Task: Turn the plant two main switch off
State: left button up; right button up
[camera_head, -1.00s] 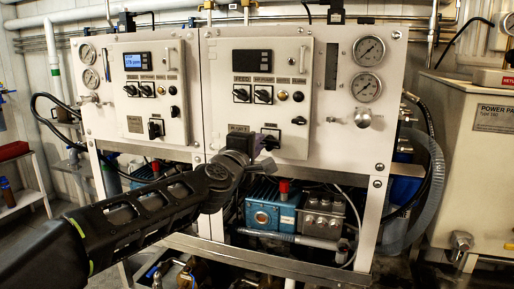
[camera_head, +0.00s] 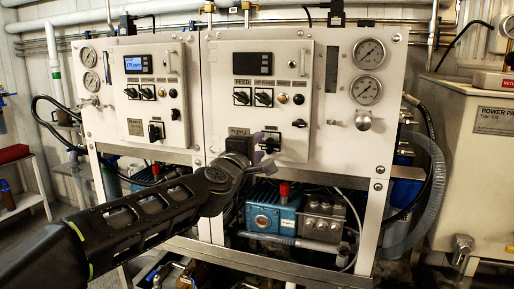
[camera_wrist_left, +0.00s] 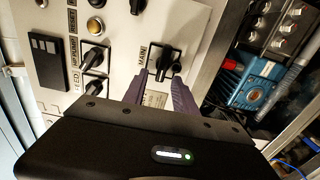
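The plant two panel (camera_head: 225,75) is the right white panel in the head view. Its main switch (camera_head: 271,142) is a black rotary knob at the lower right of that panel. In the wrist view the main switch (camera_wrist_left: 165,64) sits beside its MAIN label, just ahead of the fingertips. My left gripper (camera_head: 262,147) is just left of and below the knob in the head view. In the wrist view the left gripper (camera_wrist_left: 160,80) is open, its two purple fingers apart with nothing held between them. Contact with the knob cannot be told. My right gripper is not in view.
Two more black knobs (camera_head: 264,98) and several buttons are higher on the panel. The plant one panel (camera_head: 135,90) with a lit display stands left. Blue pump parts (camera_head: 272,210) and hoses lie below. Gauges (camera_head: 368,52) are at the right.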

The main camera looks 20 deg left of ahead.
pick_arm(q)
jog(key=shift+s, duration=0.1)
jog(key=s, duration=0.7)
jog(key=shift+s+a, duration=0.25)
jog(key=shift+s, duration=0.05)
